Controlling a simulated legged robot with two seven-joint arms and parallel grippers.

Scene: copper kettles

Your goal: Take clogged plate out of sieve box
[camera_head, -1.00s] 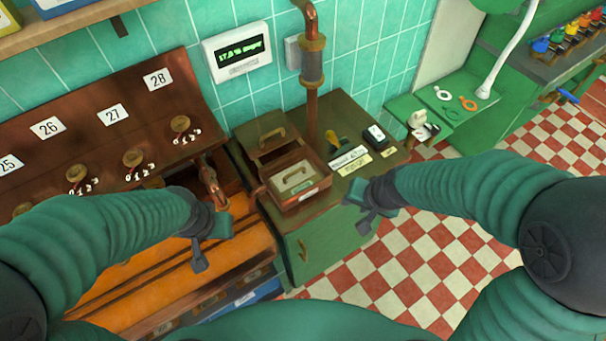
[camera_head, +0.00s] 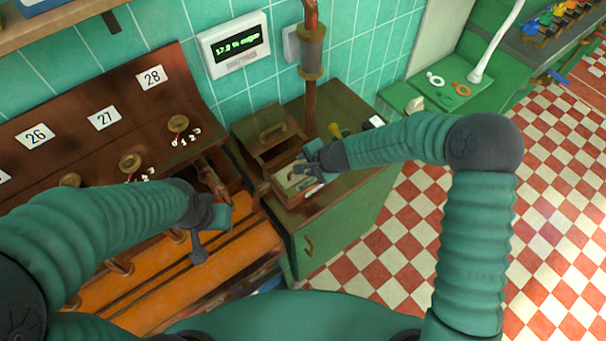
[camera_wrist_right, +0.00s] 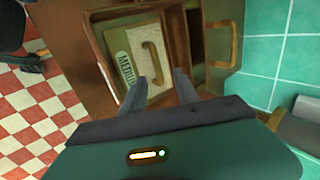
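The sieve box (camera_head: 262,186) is a brown wooden box on the green cabinet. In the right wrist view a pale plate (camera_wrist_right: 133,64) with a brass handle (camera_wrist_right: 153,63) and a green label reading MEDIUM lies in its open compartment. Whether the plate is clogged is not clear. My right gripper (camera_head: 308,178) is over this compartment, hiding part of the plate. Its two fingers (camera_wrist_right: 162,86) are apart, with the handle just ahead between them and nothing visibly held. My left gripper (camera_head: 208,232) hangs over the orange slatted bench, apart from the box; its finger gap is unclear.
A wooden panel with a brass handle (camera_head: 272,130) is at the back of the box. A copper pipe (camera_head: 311,105) rises close behind. The numbered wooden console (camera_head: 110,130) stands left. A wall display (camera_head: 235,45) hangs above. The checkered floor at right is clear.

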